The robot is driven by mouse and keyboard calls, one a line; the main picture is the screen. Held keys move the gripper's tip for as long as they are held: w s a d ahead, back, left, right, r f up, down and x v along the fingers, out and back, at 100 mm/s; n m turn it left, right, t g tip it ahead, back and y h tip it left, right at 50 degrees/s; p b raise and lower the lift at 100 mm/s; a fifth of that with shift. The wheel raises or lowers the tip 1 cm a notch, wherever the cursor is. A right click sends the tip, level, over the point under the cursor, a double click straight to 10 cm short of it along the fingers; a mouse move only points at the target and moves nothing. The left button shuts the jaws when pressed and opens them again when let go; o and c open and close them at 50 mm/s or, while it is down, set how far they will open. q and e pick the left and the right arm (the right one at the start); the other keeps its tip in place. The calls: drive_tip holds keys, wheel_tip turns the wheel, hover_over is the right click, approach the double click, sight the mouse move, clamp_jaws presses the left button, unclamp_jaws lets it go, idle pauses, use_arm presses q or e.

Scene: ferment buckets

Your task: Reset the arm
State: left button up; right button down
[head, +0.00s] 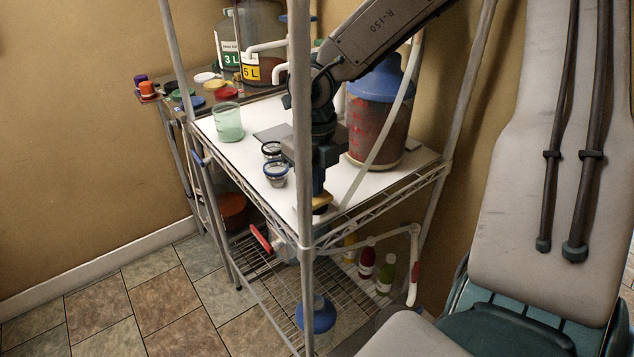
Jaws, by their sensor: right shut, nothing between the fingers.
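My right arm (385,35) comes in from the top right, over the wire shelf's white top (225,158). Its gripper (321,206) points down near the front corner of the top, partly hidden behind the shelf's front post. The gripper is shut and holds nothing. Whether its tips touch the surface cannot be told. My left gripper is not in view.
A blue-lidded bucket (372,128) stands close right of the gripper. Small jars (276,174) sit left of it, with a green-tinted cup (228,122) further left. The front post (302,150) rises beside the arm. Bottles (367,262) stand on the lower shelf.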

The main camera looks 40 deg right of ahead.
drive_tip(key=shift+r+p, duration=0.3)
drive_tip(key=shift+r, duration=0.65)
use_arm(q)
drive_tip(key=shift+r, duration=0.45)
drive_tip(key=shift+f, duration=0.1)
